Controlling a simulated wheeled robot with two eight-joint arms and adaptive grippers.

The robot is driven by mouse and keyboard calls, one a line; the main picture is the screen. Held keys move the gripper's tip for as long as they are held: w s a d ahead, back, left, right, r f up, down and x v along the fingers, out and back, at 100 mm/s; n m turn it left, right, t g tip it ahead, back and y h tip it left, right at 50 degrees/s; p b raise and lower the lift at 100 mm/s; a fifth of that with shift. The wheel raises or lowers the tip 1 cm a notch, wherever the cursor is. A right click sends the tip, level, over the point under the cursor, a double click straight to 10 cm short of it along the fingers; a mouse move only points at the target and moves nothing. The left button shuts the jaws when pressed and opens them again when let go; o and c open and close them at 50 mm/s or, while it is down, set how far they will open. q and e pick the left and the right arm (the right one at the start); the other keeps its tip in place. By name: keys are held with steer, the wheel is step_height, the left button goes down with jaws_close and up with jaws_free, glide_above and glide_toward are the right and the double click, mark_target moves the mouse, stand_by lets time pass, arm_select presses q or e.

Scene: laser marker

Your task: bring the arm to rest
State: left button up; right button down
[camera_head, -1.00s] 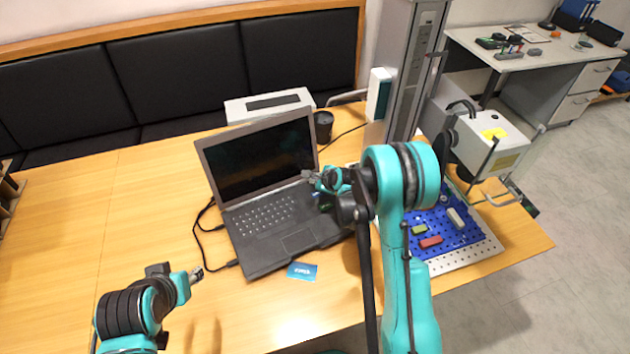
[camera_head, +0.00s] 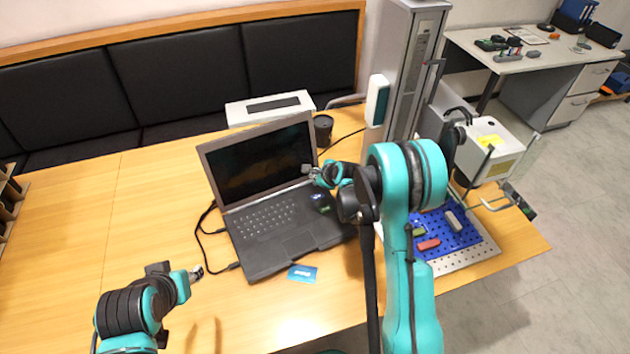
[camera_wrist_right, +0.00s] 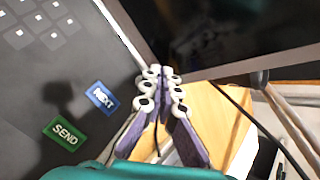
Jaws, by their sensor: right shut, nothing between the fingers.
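My right gripper (camera_head: 308,170) is shut and empty, held above the right side of the open black laptop, near the lower right of its screen (camera_head: 263,157). In the right wrist view its fingers (camera_wrist_right: 160,75) meet at the tips, with the laptop's edge behind them. My left gripper (camera_head: 196,273) hangs over the table at the lower left, left of the laptop; its fingers are too small to tell whether they are open. My right arm hides part of the table and of the machine behind it.
The wooden table (camera_head: 140,210) is clear on the left. A blue card (camera_head: 302,273) lies in front of the laptop (camera_head: 290,245). Blue NEXT (camera_wrist_right: 101,97) and green SEND (camera_wrist_right: 66,133) keys show on the laptop. A blue perforated plate (camera_head: 455,238) with small blocks and the marker column (camera_head: 408,70) stand right.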

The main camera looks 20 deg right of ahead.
steer(key=shift+r+p, duration=0.65)
steer(key=shift+r, duration=0.75)
steer(key=shift+f, duration=0.1)
steer(key=s+a+r+n+g+h, duration=0.1)
steer(key=s+a+r+n, duration=0.2)
steer(key=s+r+n, duration=1.2)
steer(key=s+n, duration=0.3)
steer(key=s, duration=0.6)
steer(key=s+r+n+g+h, duration=0.1)
steer(key=s+n, duration=0.5)
steer(key=s, duration=0.5)
steer(key=shift+s+d+r, duration=0.2)
steer(key=shift+d+r, duration=0.05)
steer(key=shift+r, duration=0.15)
